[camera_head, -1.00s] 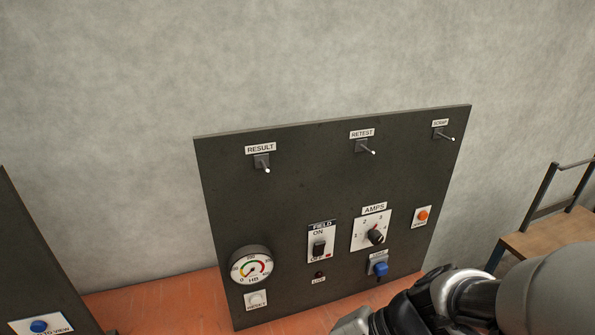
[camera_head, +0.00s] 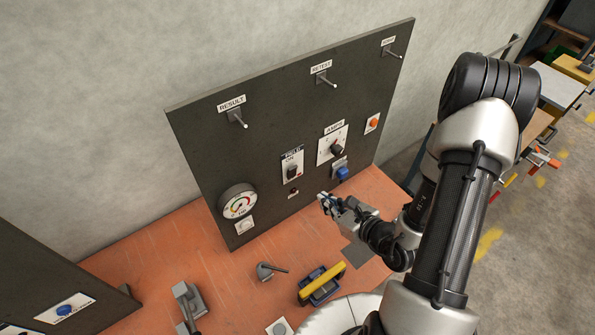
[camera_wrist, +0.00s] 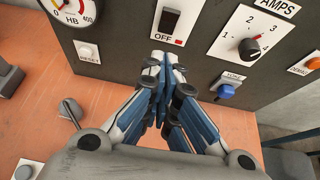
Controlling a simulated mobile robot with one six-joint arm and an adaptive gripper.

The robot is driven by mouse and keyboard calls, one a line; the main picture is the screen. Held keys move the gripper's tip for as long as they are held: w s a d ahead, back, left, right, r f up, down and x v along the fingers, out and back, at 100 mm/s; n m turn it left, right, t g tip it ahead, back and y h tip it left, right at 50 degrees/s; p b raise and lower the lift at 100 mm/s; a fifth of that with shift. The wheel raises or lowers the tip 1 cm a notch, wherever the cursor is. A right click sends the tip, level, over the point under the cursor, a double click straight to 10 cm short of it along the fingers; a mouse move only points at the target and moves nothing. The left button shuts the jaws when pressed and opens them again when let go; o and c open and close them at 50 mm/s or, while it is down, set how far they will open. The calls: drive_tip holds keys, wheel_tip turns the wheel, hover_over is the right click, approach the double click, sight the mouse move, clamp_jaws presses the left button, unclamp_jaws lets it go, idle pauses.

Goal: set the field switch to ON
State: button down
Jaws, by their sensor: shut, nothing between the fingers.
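The field switch (camera_head: 292,171) is a dark rocker on a white plate, below a FIELD label with ON at its top, on the dark upright panel (camera_head: 205,130). My gripper (camera_head: 325,198) is in front of the panel, below and to the right of the switch. In the wrist view my gripper (camera_wrist: 160,62) is shut and empty, its fingertips just below the switch plate in the picture.
An AMPS knob (camera_head: 337,149) and a blue button (camera_head: 342,174) sit right of the switch. A round gauge (camera_head: 238,202) is at lower left. A yellow-handled block (camera_head: 321,284) and a grey lever (camera_head: 272,270) stand on the orange bench (camera_head: 160,261). Pegs stick out above.

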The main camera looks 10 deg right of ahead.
drive_tip(key=shift+d+f, duration=0.15)
drive_tip(key=shift+d, duration=0.05)
drive_tip(key=b, duration=1.2)
approach(292, 175)
wheel_tip(292, 175, down, 3)
drive_tip(key=s, duration=0.2)
drive_tip(key=shift+w+a+r, duration=0.15)
drive_tip(key=shift+w+a, duration=0.15)
drive_tip(key=shift+w, duration=0.7)
drive_tip(key=shift+w+a+r, duration=0.2)
drive_tip(key=shift+w+a, duration=0.1)
drive_tip(key=shift+w, duration=0.7)
drive_tip(key=shift+w+a+r, duration=0.15)
drive_tip(key=shift+w+a, duration=0.1)
drive_tip(key=shift+w, duration=0.75)
